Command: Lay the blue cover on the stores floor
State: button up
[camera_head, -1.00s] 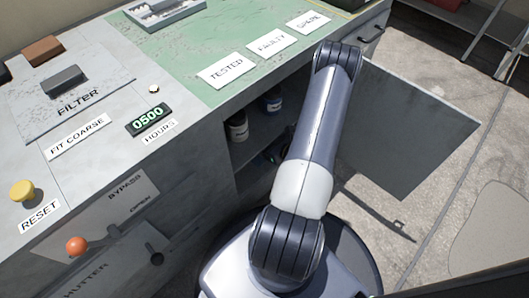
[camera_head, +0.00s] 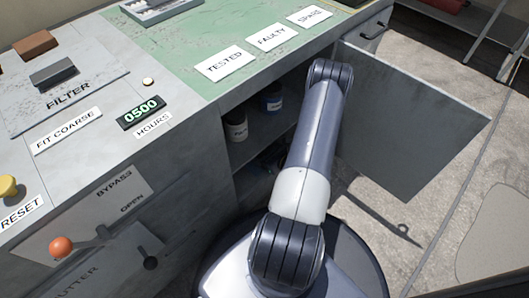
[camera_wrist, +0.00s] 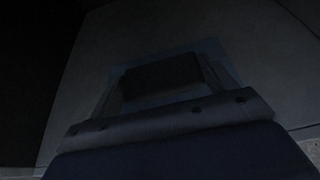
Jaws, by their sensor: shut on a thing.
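My gripper (camera_wrist: 165,88) shows in the dark wrist view, reaching away from the camera. It is shut on a thin, dim bluish sheet, which looks like the blue cover (camera_wrist: 208,50). The sheet's edges show around the fingers, against a plain grey surface (camera_wrist: 115,35). I cannot tell whether the sheet touches that surface. In the head view my arm reaches down in front of the open cupboard under the bench, and it hides my gripper and the cover. The cupboard's lower floor (camera_head: 248,186) is in shadow, partly behind my arm.
Two jars (camera_head: 237,127) (camera_head: 271,103) stand on the cupboard's shelf (camera_head: 262,128). Dark items (camera_head: 272,158) lie below it. The grey cupboard door (camera_head: 410,120) stands open at the right of my arm. The bench top with labels (camera_head: 224,64) is above. A lever with an orange knob (camera_head: 61,247) juts out at left.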

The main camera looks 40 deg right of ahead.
jog(key=o, duration=1)
jog(key=shift+f, duration=0.1)
jog(key=shift+o, duration=0.2)
jog(key=shift+s+r+p, duration=0.15)
jog(key=shift+r+p, duration=0.15)
jog(key=shift+p, duration=0.05)
jog(key=p+v, duration=0.3)
jog(key=v, duration=0.8)
jog(key=shift+s, duration=0.35)
